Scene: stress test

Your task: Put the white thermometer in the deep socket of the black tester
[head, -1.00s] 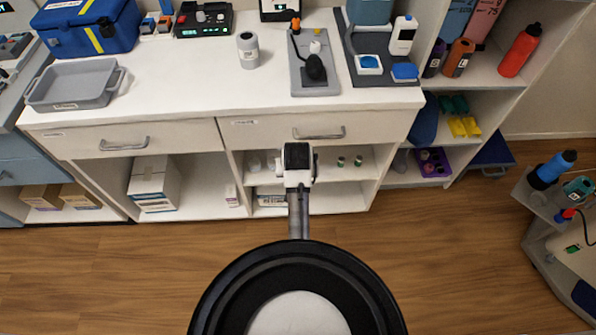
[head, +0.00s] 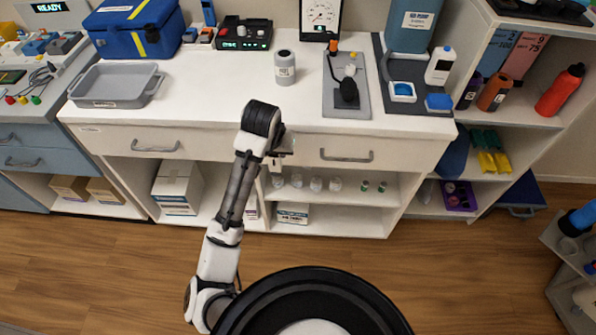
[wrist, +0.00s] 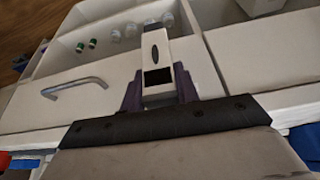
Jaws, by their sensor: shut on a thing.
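My gripper (wrist: 158,80) has dark purple fingers, shut on the sides of the white thermometer (wrist: 155,50). The thermometer is a slim white body with a dark oval and a dark window, pointing away from the palm. In the head view my gripper (head: 281,150) is small and partly hidden by the black wrist, in front of the counter's drawer fronts. A black box with a green lit display (head: 243,34), apparently the black tester, stands at the back of the counter, apart from my gripper. Its sockets are too small to make out.
A blue case (head: 132,28) and a grey tray (head: 117,84) are on the counter's left. A grey board with a black item (head: 346,98) lies to the right. Drawer handles (head: 346,156) protrude. The counter's front middle is clear.

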